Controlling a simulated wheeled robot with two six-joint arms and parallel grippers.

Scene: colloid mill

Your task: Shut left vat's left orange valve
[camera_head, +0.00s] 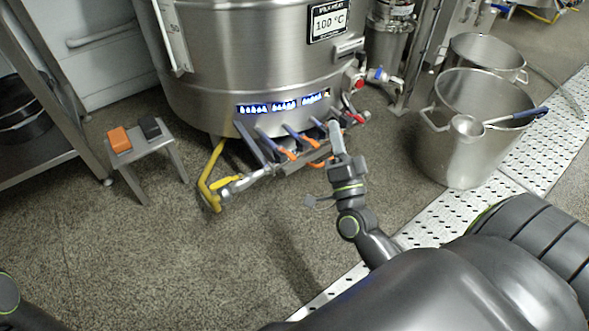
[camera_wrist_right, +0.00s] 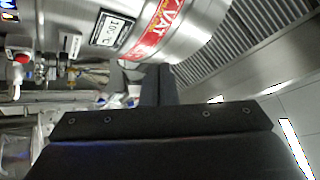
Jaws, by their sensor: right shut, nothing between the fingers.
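A large steel vat (camera_head: 235,70) stands at the top middle of the head view with a 100 °C display. Orange valve handles sit low on its front: a left one (camera_head: 284,152) and a right one (camera_head: 309,141). Another orange piece (camera_head: 322,163) lies just below them. My right gripper (camera_head: 335,128) is at the right end of this burner row, right of the orange handles, fingers pointing up. It is shut and empty; its closed fingers (camera_wrist_right: 158,82) show in the right wrist view. I cannot tell whether it touches the burner parts. My left gripper is out of view.
A yellow pipe (camera_head: 205,185) and yellow handle (camera_head: 226,182) are at the burner's left. A small stand (camera_head: 147,150) bears an orange and a black block. A large pot (camera_head: 455,150) with a ladle stands right. Open floor lies in front of the vat.

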